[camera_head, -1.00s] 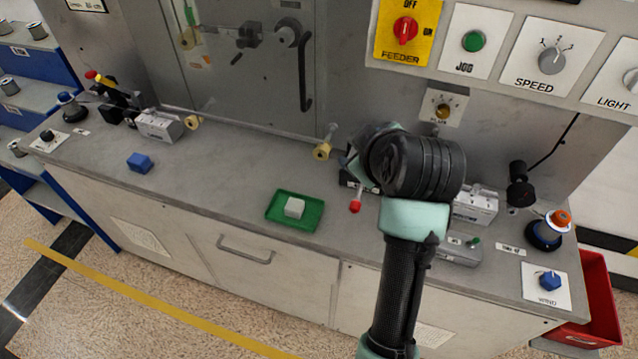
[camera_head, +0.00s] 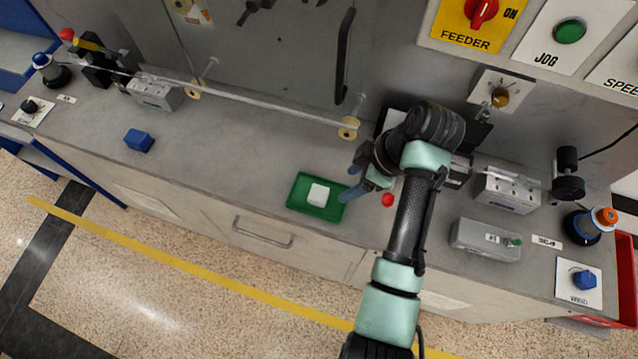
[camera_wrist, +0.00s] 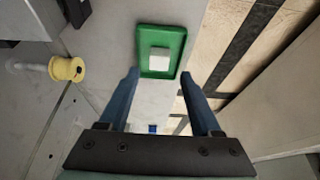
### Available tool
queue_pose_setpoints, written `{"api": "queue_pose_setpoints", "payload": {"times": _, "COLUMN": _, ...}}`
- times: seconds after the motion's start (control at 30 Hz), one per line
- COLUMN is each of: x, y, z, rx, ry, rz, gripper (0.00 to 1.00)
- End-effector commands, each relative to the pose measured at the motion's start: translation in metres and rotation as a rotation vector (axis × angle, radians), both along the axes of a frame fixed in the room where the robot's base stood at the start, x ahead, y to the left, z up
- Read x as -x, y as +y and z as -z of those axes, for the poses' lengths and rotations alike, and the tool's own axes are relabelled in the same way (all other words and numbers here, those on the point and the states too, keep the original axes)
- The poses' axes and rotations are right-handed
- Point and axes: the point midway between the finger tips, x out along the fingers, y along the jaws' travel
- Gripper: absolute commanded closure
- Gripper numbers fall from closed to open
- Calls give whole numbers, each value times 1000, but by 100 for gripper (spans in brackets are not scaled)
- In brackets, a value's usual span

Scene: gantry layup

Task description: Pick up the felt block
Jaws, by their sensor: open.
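A small white block (camera_head: 318,194) lies in a shallow green tray (camera_head: 296,203) on the grey counter; it looks like the felt block, though its material cannot be told. My gripper (camera_head: 351,178) is just right of the tray and above the counter, its blue fingers apart with nothing between them. In the wrist view, the white block (camera_wrist: 159,58) and green tray (camera_wrist: 148,32) appear just beyond the open fingertips (camera_wrist: 159,74), clear of both fingers. A blue block (camera_head: 139,140) sits on the counter to the left; it also shows small in the wrist view (camera_wrist: 152,128).
A thin rod with yellow spools (camera_head: 348,128) runs along the back of the counter. A red-tipped lever (camera_head: 388,200) stands close to my gripper. Grey boxes (camera_head: 486,240) and a blue knob (camera_head: 584,280) are at right. The counter left of the tray is mostly clear.

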Motion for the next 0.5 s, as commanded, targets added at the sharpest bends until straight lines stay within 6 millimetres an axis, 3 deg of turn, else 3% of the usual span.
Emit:
{"api": "queue_pose_setpoints", "payload": {"times": 0.2, "x": -4, "y": 15, "z": 34, "rx": 0, "ry": 3, "rz": -2, "gripper": 35}}
{"api": "queue_pose_setpoints", "payload": {"times": 0.5, "x": -8, "y": 25, "z": 54, "rx": 0, "ry": 2, "rz": -1, "gripper": 35}}
